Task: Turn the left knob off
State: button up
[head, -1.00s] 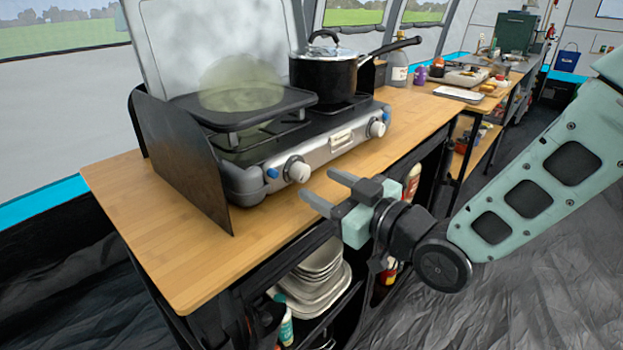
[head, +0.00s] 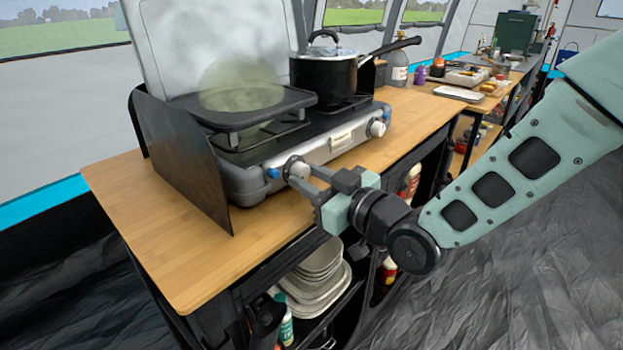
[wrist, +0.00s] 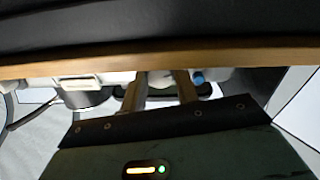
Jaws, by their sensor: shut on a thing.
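The camping stove (head: 330,150) stands on the wooden counter, with its front panel facing my arm. The left knob (head: 295,165) is a pale round knob on the panel's left part. My gripper (head: 299,178) is shut on it, with a finger on either side. In the wrist view my gripper (wrist: 157,82) shows its two fingers at the front panel, with the knob partly hidden between them. The knob's exact angle cannot be read. The right knob (head: 377,128) is farther right and free.
A flat griddle (head: 265,108) with greenish haze above it sits on the left burner. A lidded black pot (head: 325,75) sits on the right one, its handle pointing right. A dark side shield (head: 180,155) stands at the stove's left. The counter's front left (head: 150,230) is clear.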

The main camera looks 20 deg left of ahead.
jog(key=m+p, duration=0.1)
jog(key=m, duration=0.5)
jog(key=shift+r+m, duration=0.1)
jog(key=shift+m, duration=0.2)
jog(key=m+p, duration=0.1)
jog(key=m, duration=0.2)
jog(key=m+p, duration=0.1)
jog(key=m, duration=0.3)
jog(key=shift+g+h, duration=0.3)
jog(key=m+p, duration=0.1)
jog(key=m, duration=0.3)
jog(key=shift+r+m+p, duration=0.1)
jog(key=shift+m+p, duration=0.35)
jog(key=shift+m, duration=1.15)
jog(key=shift+m+g, duration=0.3)
jog(key=shift+g, duration=0.1)
